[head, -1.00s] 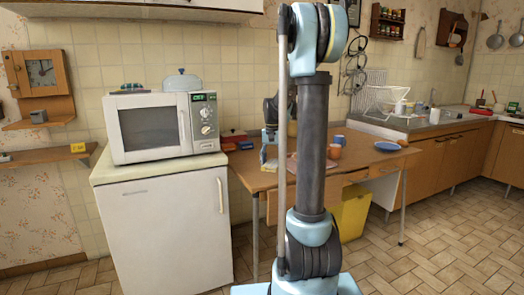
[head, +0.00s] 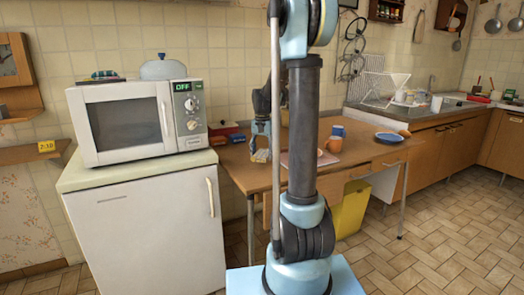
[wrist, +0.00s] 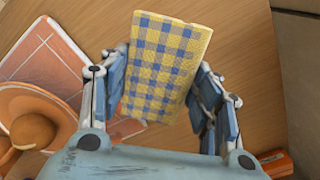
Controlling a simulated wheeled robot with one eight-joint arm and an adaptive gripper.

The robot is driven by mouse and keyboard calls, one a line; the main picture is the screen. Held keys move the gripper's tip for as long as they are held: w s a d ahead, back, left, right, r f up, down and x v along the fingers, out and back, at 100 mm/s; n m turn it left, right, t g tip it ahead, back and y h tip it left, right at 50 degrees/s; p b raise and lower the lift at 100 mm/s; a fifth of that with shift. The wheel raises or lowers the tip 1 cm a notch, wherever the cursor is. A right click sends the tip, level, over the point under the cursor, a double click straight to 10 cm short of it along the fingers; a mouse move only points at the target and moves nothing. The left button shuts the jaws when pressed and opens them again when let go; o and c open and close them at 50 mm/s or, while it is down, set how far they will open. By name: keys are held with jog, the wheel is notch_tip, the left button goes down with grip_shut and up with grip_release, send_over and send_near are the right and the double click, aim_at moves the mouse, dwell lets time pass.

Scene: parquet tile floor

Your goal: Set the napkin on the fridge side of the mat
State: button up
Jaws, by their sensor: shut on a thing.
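The napkin, a yellow and blue checked cloth (wrist: 165,65), is between the fingers of my gripper (wrist: 160,110) in the wrist view. My gripper is shut on it; how far it is above the wooden table is hard to tell. In the head view the napkin (head: 260,156) shows small below my gripper (head: 261,140). The mat (wrist: 45,58), pinkish orange with pale lines, lies left of the napkin in the wrist view. In the head view the mat (head: 290,163) is partly hidden by my arm. The white fridge (head: 150,235) stands left of the table.
An orange cup (head: 333,145), a blue cup (head: 338,131) and a blue plate (head: 389,137) are on the table (head: 245,178). A microwave (head: 135,120) stands on the fridge. A red box (head: 223,130) is at the table's back left. A yellow bin (head: 351,210) is below.

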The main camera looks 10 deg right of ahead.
aim_at(262, 167)
jog(key=shift+f, duration=1.95)
jog(key=shift+f, duration=0.35)
jog(key=o, duration=1.2)
jog(key=shift+o, duration=0.2)
jog(key=shift+r, duration=0.1)
jog(key=shift+r, duration=1.4)
jog(key=shift+r, duration=1.95)
jog(key=shift+s, duration=0.1)
